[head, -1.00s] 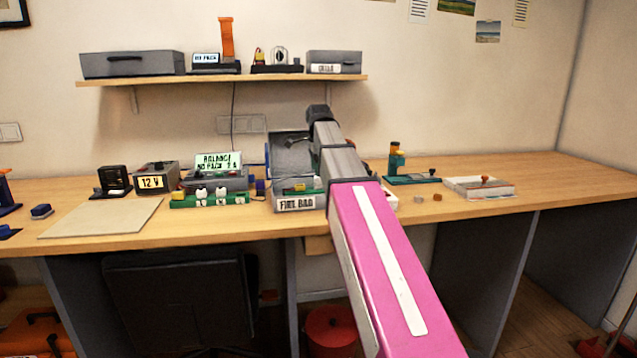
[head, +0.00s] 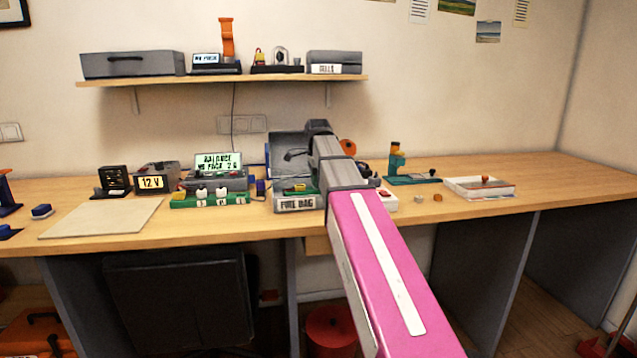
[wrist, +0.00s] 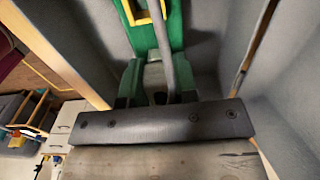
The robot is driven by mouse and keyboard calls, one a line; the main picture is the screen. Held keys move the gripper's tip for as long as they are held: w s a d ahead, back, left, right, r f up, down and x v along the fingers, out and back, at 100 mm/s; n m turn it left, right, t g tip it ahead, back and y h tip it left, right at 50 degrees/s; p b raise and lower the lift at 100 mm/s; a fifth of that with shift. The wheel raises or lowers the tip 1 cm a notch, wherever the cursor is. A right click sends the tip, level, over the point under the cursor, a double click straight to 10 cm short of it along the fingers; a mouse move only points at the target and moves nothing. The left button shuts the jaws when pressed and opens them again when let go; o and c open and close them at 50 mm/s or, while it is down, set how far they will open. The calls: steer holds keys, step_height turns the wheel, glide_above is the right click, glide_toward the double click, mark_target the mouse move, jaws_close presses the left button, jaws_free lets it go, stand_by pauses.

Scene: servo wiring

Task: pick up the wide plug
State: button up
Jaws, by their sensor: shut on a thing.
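My gripper (wrist: 156,92) is at the grey-walled bay labelled FIRE BAG (head: 297,203), behind my forearm in the head view. In the wrist view its jaws are shut around a small grey and green piece below a green block (wrist: 150,38) with a yellow frame. A thick grey cable (wrist: 167,50) runs down from the block to the jaws. I cannot make out the wide plug for certain in either view.
Grey walls (wrist: 220,62) stand close on both sides of the jaws. To the left are a green board (head: 210,201), a balance display (head: 218,162) and a 12 V box (head: 152,181). A white tray (head: 480,189) lies at the right. The bench's far right is clear.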

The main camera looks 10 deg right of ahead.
steer(key=shift+r, duration=0.5)
step_height(320, 180, up, 4)
steer(key=shift+w+f, duration=0.1)
steer(key=shift+f, duration=0.1)
steer(key=s+a+r, duration=0.6)
steer(key=s+a, duration=0.1)
steer(key=a, duration=0.2)
steer(key=shift+a+r, duration=0.2)
steer(key=shift+r, duration=0.05)
